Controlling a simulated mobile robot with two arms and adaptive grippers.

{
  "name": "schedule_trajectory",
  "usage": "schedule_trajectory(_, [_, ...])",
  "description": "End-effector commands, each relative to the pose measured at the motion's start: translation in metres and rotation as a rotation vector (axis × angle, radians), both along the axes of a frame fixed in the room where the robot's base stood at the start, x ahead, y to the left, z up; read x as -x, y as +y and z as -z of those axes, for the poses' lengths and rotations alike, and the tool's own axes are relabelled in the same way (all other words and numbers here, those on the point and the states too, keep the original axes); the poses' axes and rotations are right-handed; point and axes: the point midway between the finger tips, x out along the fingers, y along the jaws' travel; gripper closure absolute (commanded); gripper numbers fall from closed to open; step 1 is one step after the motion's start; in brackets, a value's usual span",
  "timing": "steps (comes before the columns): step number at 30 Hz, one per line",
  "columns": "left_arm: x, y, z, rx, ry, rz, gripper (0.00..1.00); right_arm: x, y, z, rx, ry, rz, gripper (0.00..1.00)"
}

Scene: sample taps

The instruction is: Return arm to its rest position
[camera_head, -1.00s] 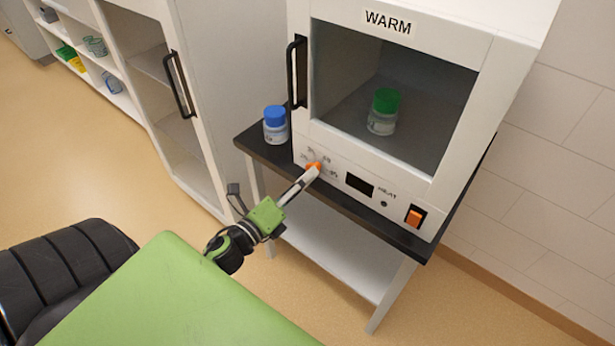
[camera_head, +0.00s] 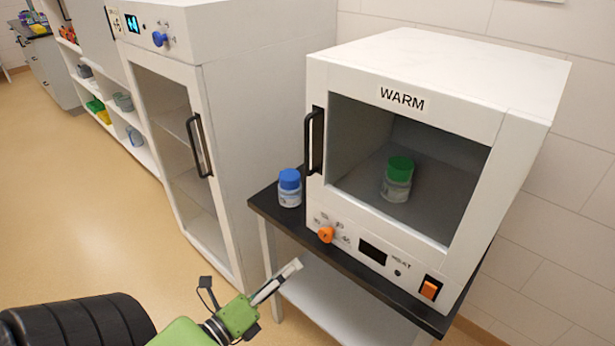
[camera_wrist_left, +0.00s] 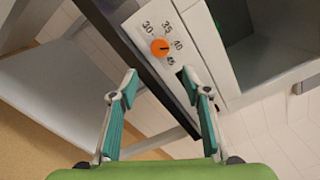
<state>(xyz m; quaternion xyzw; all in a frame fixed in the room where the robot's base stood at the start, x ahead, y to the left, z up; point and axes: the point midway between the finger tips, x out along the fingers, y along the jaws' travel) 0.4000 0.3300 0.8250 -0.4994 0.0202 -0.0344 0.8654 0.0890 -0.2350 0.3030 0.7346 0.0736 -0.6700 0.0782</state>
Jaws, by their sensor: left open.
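My left gripper (camera_head: 282,280) is in the lower middle of the head view, in front of the small table and apart from the warmer (camera_head: 405,160). In the left wrist view (camera_wrist_left: 160,82) its two fingers are spread and nothing is between them. My right gripper is out of view.
A blue-capped bottle (camera_head: 289,188) stands on the dark tabletop (camera_head: 262,205) left of the warmer. A green-capped bottle (camera_head: 397,180) is inside behind the window. An orange switch (camera_head: 430,289) is at the lower right. A tall white cabinet (camera_head: 240,130) stands left; open floor lies further left.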

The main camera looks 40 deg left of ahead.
Motion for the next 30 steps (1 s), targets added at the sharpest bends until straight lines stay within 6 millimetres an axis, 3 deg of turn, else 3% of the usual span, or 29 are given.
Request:
schedule_trajectory(7, [0.000, 0.000, 0.003, 0.009, 0.004, -0.002, 0.56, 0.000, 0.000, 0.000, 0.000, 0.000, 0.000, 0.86])
schedule_trajectory(11, [-0.002, 0.003, 0.034, 0.122, 0.058, -0.035, 0.56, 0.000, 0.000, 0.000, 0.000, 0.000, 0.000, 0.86])
schedule_trajectory(14, [-0.002, 0.005, 0.089, 0.314, 0.151, -0.097, 0.56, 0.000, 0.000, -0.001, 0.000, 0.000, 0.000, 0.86])
schedule_trajectory(20, [0.023, -0.014, 0.236, 0.782, 0.417, -0.300, 0.56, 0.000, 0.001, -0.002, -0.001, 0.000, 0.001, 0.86])
schedule_trajectory(24, [0.065, -0.040, 0.332, 1.051, 0.612, -0.487, 0.56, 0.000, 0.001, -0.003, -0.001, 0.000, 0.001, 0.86])
schedule_trajectory(26, [0.090, -0.052, 0.369, 1.150, 0.694, -0.582, 0.56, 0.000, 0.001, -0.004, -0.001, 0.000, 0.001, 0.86])
schedule_trajectory(30, [0.159, -0.077, 0.442, 1.328, 0.869, -0.839, 0.56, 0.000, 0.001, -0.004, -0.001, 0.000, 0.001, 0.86])
